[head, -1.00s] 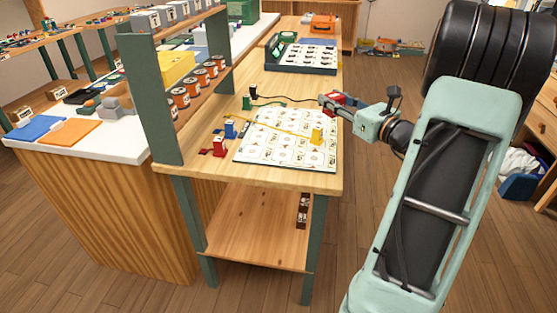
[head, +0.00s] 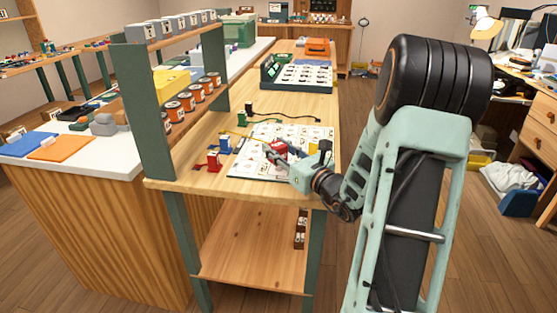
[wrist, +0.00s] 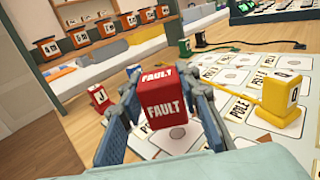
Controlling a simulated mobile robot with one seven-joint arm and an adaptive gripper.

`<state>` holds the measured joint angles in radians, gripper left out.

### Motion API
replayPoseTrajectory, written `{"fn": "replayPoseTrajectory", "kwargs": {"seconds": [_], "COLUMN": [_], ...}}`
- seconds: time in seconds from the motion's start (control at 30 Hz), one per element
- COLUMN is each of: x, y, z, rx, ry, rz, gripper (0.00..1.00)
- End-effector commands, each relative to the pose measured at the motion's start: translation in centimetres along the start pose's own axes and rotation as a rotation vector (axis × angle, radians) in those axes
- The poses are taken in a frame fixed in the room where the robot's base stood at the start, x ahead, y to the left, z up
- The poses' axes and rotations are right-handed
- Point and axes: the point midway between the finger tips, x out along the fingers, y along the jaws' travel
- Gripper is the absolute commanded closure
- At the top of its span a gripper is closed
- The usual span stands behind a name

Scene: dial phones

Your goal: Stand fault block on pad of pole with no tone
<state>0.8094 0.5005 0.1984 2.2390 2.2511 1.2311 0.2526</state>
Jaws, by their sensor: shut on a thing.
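My gripper (wrist: 165,112) is shut on the red fault block (wrist: 166,108), which reads FAULT on its top and front in the wrist view. In the head view the red block (head: 277,150) is over the white pole sheet (head: 240,170). The sheet also shows in the wrist view (wrist: 232,133), with printed POLE labels and round pads. I cannot tell whether the block touches the sheet. A yellow block (wrist: 280,97) marked O stands on the sheet, right of my gripper. A red block (wrist: 99,98) marked J stands left of it. A blue block (head: 224,145) stands at the sheet's left edge.
A green block (head: 249,108) and a black block with a dark cord stand behind the sheet. A yellow cord crosses the sheet. A shelf with orange spools (head: 188,98) stands on the left. A dial panel (head: 297,75) lies at the back of the table.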

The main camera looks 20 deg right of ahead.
Motion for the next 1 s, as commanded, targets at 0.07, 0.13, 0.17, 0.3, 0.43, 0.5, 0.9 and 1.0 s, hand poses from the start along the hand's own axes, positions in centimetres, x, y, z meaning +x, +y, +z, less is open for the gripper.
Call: {"fn": "replayPoseTrajectory", "kwargs": {"seconds": [0.07,0.13,0.17,0.3,0.43,0.5,0.9,1.0], "x": [-0.1,-0.1,-0.1,-0.1,-0.1,-0.1,-0.1,-0.1], "y": [-0.3,-0.3,-0.3,-0.3,-0.3,-0.2,-0.2,-0.2], "z": [-1.8,-2.5,-2.6,-2.6,-2.6,-2.8,-2.9,-2.9], "rx": [0.002,0.002,0.000,-0.002,-0.001,-0.001,-0.001,-0.001], "ry": [0.002,0.001,0.001,0.000,0.000,0.000,0.001,0.001], "rz": [-0.003,-0.003,-0.003,-0.002,-0.002,-0.002,-0.002,-0.002], "gripper": [0.94,0.94,0.94,0.94,0.94,0.94,0.52,0.52]}}
